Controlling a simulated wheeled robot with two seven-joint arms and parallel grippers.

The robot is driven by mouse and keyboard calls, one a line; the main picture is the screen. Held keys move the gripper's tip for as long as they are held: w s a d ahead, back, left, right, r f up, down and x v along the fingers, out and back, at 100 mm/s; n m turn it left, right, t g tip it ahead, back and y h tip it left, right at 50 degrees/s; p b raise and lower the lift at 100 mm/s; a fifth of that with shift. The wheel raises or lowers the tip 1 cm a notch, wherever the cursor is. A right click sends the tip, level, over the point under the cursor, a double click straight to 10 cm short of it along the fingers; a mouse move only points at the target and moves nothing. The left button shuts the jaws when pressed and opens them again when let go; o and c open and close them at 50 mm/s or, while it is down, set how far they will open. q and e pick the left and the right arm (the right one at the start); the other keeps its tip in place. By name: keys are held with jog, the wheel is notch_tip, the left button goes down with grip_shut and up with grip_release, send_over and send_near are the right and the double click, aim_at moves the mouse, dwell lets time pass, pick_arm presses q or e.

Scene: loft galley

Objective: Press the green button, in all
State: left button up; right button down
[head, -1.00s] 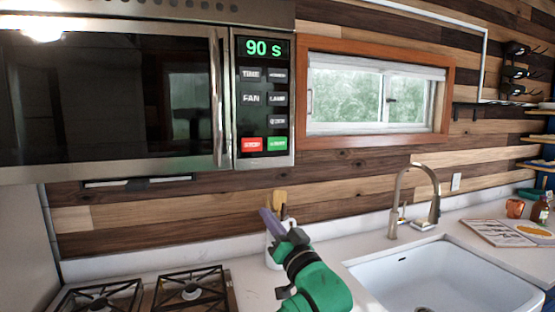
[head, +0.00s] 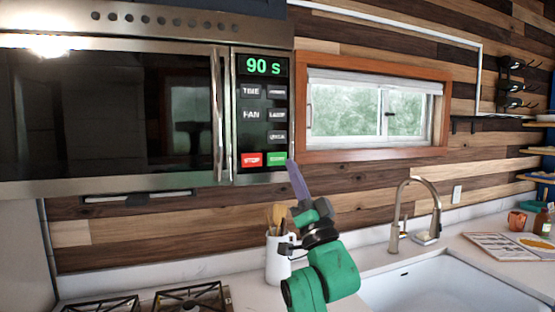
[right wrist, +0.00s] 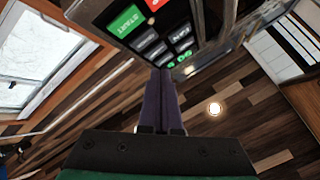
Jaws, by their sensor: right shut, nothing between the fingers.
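The green button (head: 277,159) is at the bottom right of the microwave's control panel (head: 263,110), right of the red stop button (head: 251,160). The display above reads 90 s. My right gripper (head: 291,163) is shut and empty, its purple fingers pointing up, with the tips just right of the green button and slightly below it in the head view. In the right wrist view the green button (right wrist: 126,20) lies up and left of the shut fingertips (right wrist: 160,72). I cannot tell a touch; the tips look apart from the button. My left gripper is not in view.
The microwave's door handle (head: 217,115) stands left of the panel. A white utensil crock (head: 277,262) is on the counter below, beside my right arm. A window (head: 375,108) is to the right, with a tap (head: 404,205) and sink (head: 420,285) below it.

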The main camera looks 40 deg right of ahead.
aim_at(277, 159)
jog(key=shift+w+d+p, duration=0.2)
jog(key=shift+w+d, duration=0.2)
jog(key=shift+w, duration=0.75)
jog(key=shift+w+d+p, duration=0.15)
jog(key=shift+w+d, duration=0.2)
jog(key=shift+w, duration=0.75)
jog(key=shift+w+d+p, duration=0.2)
jog(key=shift+w+d, duration=0.2)
jog(key=shift+w, duration=0.75)
jog(key=shift+w, duration=0.1)
jog(key=shift+w+d, duration=0.15)
jog(key=shift+w, duration=0.15)
